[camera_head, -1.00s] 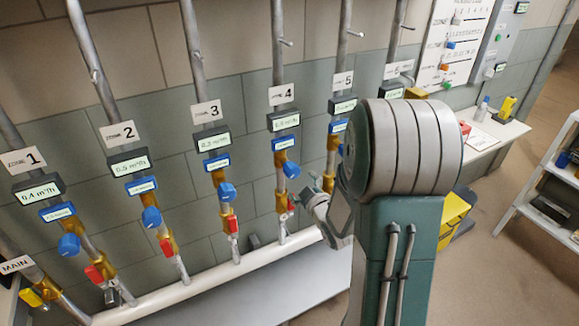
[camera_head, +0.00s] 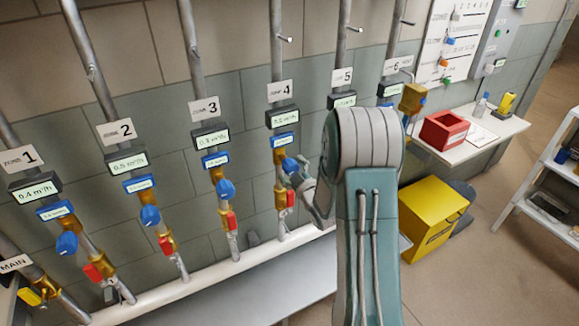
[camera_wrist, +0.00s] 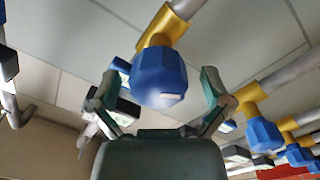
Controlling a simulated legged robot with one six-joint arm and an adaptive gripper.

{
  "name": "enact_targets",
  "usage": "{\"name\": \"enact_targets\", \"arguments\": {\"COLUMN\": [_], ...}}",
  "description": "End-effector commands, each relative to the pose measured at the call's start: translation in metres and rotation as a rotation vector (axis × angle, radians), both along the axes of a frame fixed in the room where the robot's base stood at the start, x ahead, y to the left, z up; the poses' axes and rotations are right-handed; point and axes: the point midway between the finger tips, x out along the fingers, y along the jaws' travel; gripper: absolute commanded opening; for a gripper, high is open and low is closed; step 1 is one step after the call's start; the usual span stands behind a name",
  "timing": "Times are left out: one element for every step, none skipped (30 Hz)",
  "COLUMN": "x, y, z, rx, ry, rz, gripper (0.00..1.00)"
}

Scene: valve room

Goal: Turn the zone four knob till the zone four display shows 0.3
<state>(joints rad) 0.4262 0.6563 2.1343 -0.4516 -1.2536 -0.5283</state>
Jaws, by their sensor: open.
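The zone four knob (camera_head: 290,165) is a blue faceted knob on a brass fitting, below the zone 4 sign (camera_head: 281,91). The zone four display (camera_head: 283,117) sits above it; its digits are too small to read. My gripper (camera_head: 301,172) is at the right of this knob in the head view. In the wrist view, a large blue knob (camera_wrist: 158,78) lies between the two spread fingers of my gripper (camera_wrist: 158,92), with gaps on both sides. My gripper is open and holds nothing.
Neighbouring pipes carry similar blue knobs, such as the zone three knob (camera_head: 225,189). A red lever (camera_head: 290,198) sits below the zone four knob. A white ledge (camera_head: 210,268) runs along the wall's foot. A yellow box (camera_head: 433,215) and a red box (camera_head: 443,131) are at right.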

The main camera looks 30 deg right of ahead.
Motion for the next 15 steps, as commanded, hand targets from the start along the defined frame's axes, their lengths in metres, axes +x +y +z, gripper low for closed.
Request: {"name": "enact_targets", "arguments": {"x": [0.0047, 0.0067, 0.0087, 0.0097, 0.0103, 0.0108, 0.0109, 0.0108, 0.0107, 0.0107, 0.0107, 0.0106, 0.0106, 0.0106, 0.0106], "y": [0.0004, 0.0003, 0.0002, 0.0002, 0.0002, 0.0001, 0.0001, 0.0001, 0.0001, 0.0001, 0.0001, 0.0001, 0.0001, 0.0001, 0.0001], "z": [-0.0006, -0.0004, -0.0001, 0.0, 0.0, 0.0001, 0.0001, 0.0001, 0.0001, 0.0001, 0.0001, 0.0001, 0.0001, 0.0001, 0.0001], "rx": [0.0, 0.0, 0.0, 0.0, 0.0, 0.0, 0.0, 0.0, 0.0, 0.0, 0.0, 0.0, 0.0, 0.0, 0.0], "ry": [0.001, 0.001, 0.001, 0.0, 0.0, 0.0, 0.0, 0.001, 0.001, 0.001, 0.001, 0.001, 0.001, 0.001, 0.001], "rz": [0.001, 0.001, 0.001, 0.0, 0.0, 0.0, 0.0, -0.001, -0.001, -0.001, -0.001, -0.001, -0.001, -0.001, -0.001], "gripper": [0.99, 0.99, 0.99, 0.99, 0.99, 0.99, 0.99, 0.99, 0.99, 0.99, 0.99, 0.95, 0.81, 0.68, 0.5]}}
